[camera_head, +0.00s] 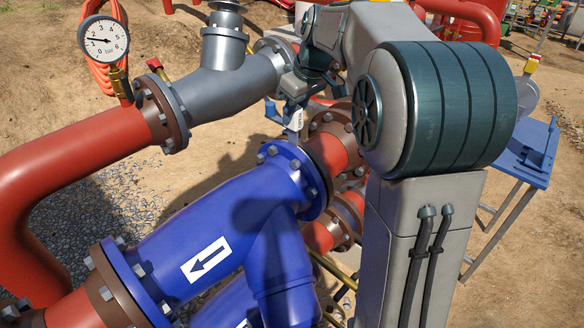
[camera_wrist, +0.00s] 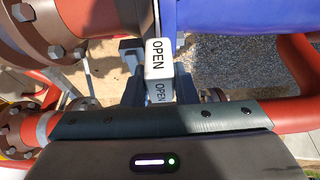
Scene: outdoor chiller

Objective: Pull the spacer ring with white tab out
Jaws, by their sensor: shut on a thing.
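The white tab (camera_wrist: 158,58) stands up between the two fingers of my gripper (camera_wrist: 160,90) in the wrist view. It bears the word OPEN on two faces. My gripper is shut on it. In the head view the tab (camera_head: 296,120) shows small and pale under my gripper (camera_head: 292,98), above the joint between a blue flange (camera_head: 283,153) and a brown flange (camera_head: 322,128). The spacer ring itself is mostly hidden; I cannot tell how far it sits in the joint.
The blue pipe body (camera_head: 180,255) with a white arrow plate lies in front. Red pipe (camera_head: 75,160) and a grey pipe piece (camera_head: 215,92) run on the left, with a pressure gauge (camera_head: 103,40) above. A blue table (camera_head: 530,150) stands at right. Bolts ring the flanges closely.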

